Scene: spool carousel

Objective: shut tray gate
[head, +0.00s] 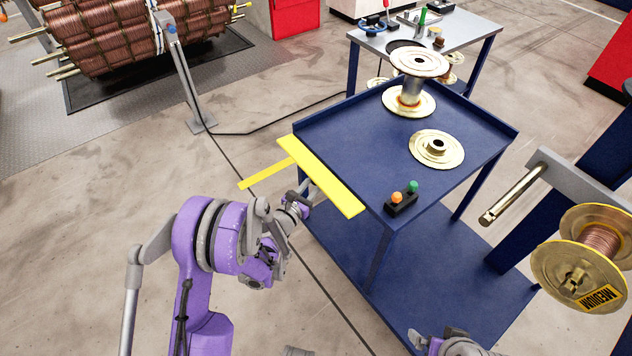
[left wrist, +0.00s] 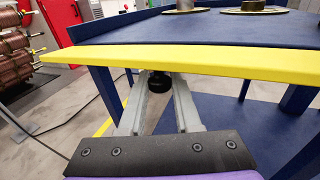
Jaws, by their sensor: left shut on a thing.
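The tray gate is a long yellow bar (head: 322,176) along the left edge of the blue cart's top tray (head: 345,125). In the left wrist view the gate (left wrist: 190,63) crosses the whole picture in front of the tray, with a black knob (left wrist: 159,82) under it. My left gripper (head: 303,192) is at the gate's outer side. In the left wrist view its fingers (left wrist: 159,90) are shut on the knob. I cannot tell how far the gate is tilted. Part of my right arm (head: 440,343) shows at the bottom edge, its jaws unclear.
On the tray stand an upright spool (head: 411,92), a flat flange (head: 436,148) and a button box (head: 401,200) with orange and green buttons. A copper spool marked MEDIUM (head: 590,258) is at the right, near a bare spindle (head: 513,194). A cable crosses the floor.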

